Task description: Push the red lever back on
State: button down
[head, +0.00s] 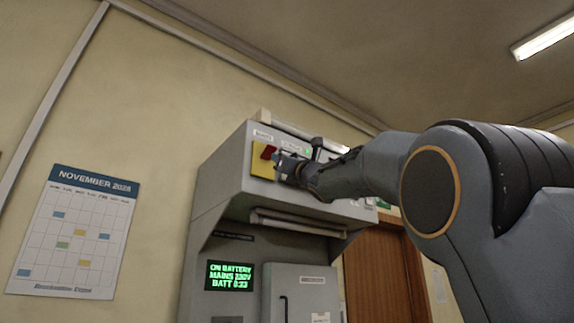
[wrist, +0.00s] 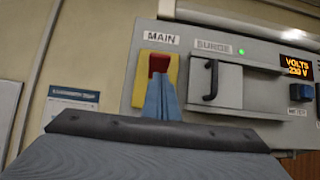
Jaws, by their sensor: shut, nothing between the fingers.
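The red lever (wrist: 158,64) sits on a yellow plate (wrist: 172,73) under a label reading MAIN in the wrist view. In the head view the lever (head: 268,152) shows at the upper front of the grey console, partly behind my gripper. My gripper (wrist: 160,84) is shut and empty, its blue-grey fingertips at the lower end of the lever. I cannot tell whether they touch it. In the head view my gripper (head: 280,160) is at the panel, just right of the lever.
Right of the lever are a SURGE panel (wrist: 229,85) with a black handle, a green light and a VOLTS display (wrist: 298,67) reading about 230 V. Below, a green screen (head: 229,276) reads ON BATTERY, MAINS 230V.

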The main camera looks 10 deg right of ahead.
jog(key=shift+a+f, duration=0.1)
jog(key=shift+a, duration=0.05)
jog(key=s+d+b, duration=0.4)
jog(key=s+b, duration=0.3)
jog(key=s, duration=0.3)
jog(key=shift+s+d+f, duration=0.3)
jog(key=shift+d+f, duration=0.05)
jog(key=shift+d, duration=0.05)
dwell(0.5)
